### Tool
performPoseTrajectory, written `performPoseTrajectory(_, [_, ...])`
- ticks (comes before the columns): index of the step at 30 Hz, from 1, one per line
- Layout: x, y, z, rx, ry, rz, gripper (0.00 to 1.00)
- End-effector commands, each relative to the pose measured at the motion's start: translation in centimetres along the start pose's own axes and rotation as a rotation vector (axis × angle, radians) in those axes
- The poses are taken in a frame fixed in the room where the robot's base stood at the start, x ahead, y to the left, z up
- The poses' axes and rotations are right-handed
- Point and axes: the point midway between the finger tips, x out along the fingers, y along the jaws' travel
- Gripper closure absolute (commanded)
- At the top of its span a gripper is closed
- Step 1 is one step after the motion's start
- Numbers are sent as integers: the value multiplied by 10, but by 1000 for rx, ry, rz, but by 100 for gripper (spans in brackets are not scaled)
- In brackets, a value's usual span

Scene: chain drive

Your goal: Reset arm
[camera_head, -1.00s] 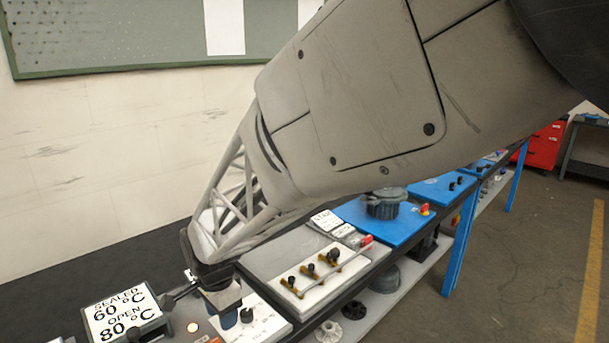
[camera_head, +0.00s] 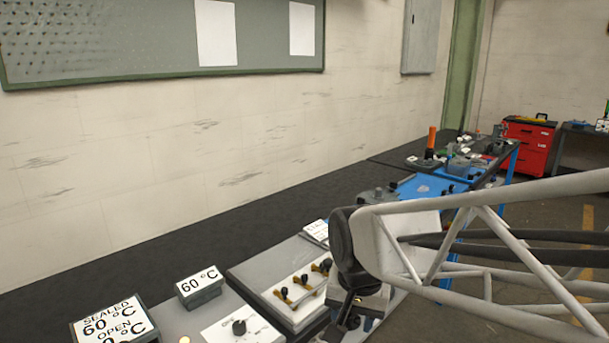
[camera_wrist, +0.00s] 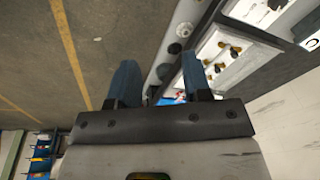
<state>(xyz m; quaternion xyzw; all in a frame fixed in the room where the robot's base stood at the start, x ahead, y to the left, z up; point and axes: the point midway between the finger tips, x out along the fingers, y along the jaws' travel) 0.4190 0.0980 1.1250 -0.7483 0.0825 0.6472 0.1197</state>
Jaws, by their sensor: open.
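My gripper shows in the wrist view (camera_wrist: 160,85) with its two blue fingers apart and nothing between them. Beyond the fingers, the floor is on the left and the bench with its panels is on the right. In the head view my arm comes in from the right edge, and my wrist end hangs over the front of the bench, right of a white panel with brass-coloured fittings (camera_head: 300,290). The fingertips are not clear there.
A sign reading sealed 60 °C, open 80 °C (camera_head: 112,322) and a 60 °C sign (camera_head: 200,285) stand at the front left. A blue panel (camera_head: 425,187) lies farther along the bench. A red tool cabinet (camera_head: 527,145) stands at the back right.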

Motion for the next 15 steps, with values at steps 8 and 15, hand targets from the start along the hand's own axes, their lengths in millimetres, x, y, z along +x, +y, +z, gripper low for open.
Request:
performPoseTrajectory(8, [-21, 67, 27, -122, 46, 5, 55])
performPoseTrajectory(15, [-29, 108, 54, -221, 76, 19, 55])
